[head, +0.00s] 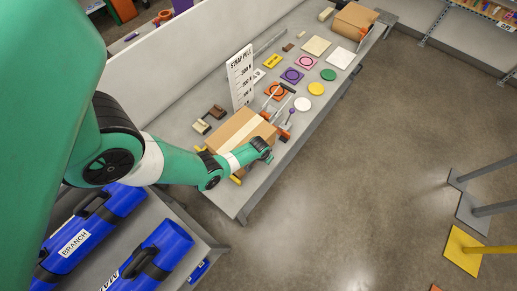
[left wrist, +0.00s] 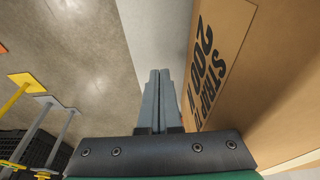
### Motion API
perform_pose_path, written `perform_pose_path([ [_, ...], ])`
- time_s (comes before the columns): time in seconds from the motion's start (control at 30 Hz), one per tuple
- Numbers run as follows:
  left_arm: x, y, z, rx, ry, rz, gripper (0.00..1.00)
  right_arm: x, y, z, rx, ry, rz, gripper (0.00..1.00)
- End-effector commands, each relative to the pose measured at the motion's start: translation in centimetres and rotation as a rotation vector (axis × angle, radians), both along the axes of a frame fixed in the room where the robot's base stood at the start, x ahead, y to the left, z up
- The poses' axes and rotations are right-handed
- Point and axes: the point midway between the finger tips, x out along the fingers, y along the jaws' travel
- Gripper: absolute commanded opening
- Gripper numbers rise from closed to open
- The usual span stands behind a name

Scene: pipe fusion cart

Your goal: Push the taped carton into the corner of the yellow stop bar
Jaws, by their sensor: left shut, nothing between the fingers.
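The taped carton (head: 232,128) is a brown box with a pale tape strip across its top, near the front end of the grey bench. Bits of the yellow stop bar show at the carton's left side (head: 200,149) and near its front lower edge (head: 236,180); my arm and the carton hide the rest. My left gripper (head: 267,156) is at the carton's right front side, over the bench. In the left wrist view its fingers (left wrist: 158,80) are shut and empty, beside the carton's printed face (left wrist: 285,70). I cannot tell whether they touch it. My right gripper is not in view.
A white "STRAP PULL" sign (head: 240,77) stands behind the carton. An orange and grey tool (head: 284,125) lies just beyond it. Several coloured discs and tiles, including a green disc (head: 328,75), lie farther along. Blue cases (head: 92,230) stand at the lower left.

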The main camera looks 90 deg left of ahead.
Motion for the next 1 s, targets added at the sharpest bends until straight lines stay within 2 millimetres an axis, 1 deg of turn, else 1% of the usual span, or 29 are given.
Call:
perform_pose_path([
  [0.53,-1.7,1.2,0.0,0.0,0.003,0.0,0.0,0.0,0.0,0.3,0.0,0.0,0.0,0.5],
  [0.87,-1.8,1.1,-0.1,-0.003,0.006,0.002,0.0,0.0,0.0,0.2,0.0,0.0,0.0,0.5],
  [1.0,-1.1,0.6,-0.2,-0.002,0.005,-0.001,0.0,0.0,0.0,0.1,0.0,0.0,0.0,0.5],
])
